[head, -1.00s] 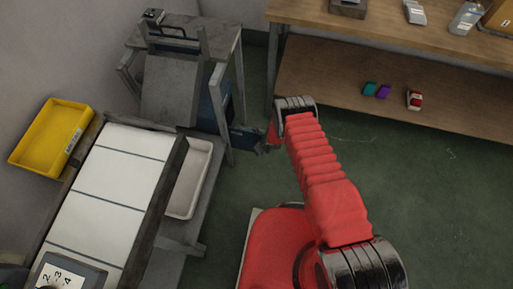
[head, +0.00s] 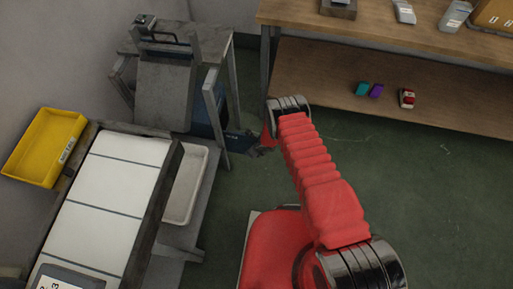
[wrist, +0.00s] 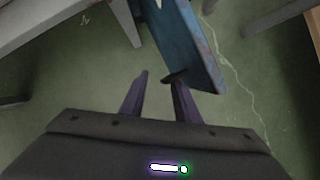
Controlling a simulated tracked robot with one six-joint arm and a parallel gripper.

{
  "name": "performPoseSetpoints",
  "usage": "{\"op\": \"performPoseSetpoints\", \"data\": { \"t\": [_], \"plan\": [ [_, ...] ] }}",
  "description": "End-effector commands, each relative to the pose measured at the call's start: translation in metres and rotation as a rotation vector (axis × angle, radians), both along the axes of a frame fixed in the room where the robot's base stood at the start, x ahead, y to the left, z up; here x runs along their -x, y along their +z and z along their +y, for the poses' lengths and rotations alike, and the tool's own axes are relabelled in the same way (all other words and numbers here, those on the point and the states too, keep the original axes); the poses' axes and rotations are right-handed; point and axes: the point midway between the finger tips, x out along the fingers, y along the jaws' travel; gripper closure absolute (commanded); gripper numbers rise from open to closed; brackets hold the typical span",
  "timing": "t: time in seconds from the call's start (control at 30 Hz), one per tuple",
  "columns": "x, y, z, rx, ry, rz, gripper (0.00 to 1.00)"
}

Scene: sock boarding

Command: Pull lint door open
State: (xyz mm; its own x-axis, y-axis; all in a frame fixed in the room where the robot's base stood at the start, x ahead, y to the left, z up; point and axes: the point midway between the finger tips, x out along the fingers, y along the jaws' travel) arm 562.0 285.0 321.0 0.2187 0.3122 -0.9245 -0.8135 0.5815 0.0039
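The lint door is a blue panel (wrist: 185,40) in the upper middle of the wrist view. In the head view, a dark blue panel (head: 236,139) sticks out to the right from the low part of the grey machine (head: 163,85). My gripper (wrist: 159,79) is close to the door's near edge, its two dark fingers apart with an empty gap. A small dark tab (wrist: 173,77), perhaps the door's handle, shows by the right fingertip; whether they touch I cannot tell. In the head view my gripper is small and partly hidden behind my red arm.
A white tray (head: 187,190) lies on a low shelf beside the white-topped table (head: 105,200). A yellow bin (head: 43,148) stands at the left. A wooden workbench (head: 330,30) with a lower shelf stands at the back right. Green floor (head: 400,190) is clear at the right.

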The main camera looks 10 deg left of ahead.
Motion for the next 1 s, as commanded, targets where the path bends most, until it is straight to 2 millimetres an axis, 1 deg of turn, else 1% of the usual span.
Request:
{"op": "performPoseSetpoints", "data": {
  "t": [0.03, 0.07, 0.57, 1.0],
  "plan": [
    [-0.006, 0.01, 0.004, -0.01, 0.002, -0.011, 0.74],
    [-0.006, 0.012, 0.003, -0.01, 0.002, -0.011, 0.74],
    [0.01, 0.061, -0.017, -0.004, -0.001, -0.005, 0.74],
    [0.024, 0.107, -0.036, 0.001, -0.001, -0.002, 0.74]
  ]
}}
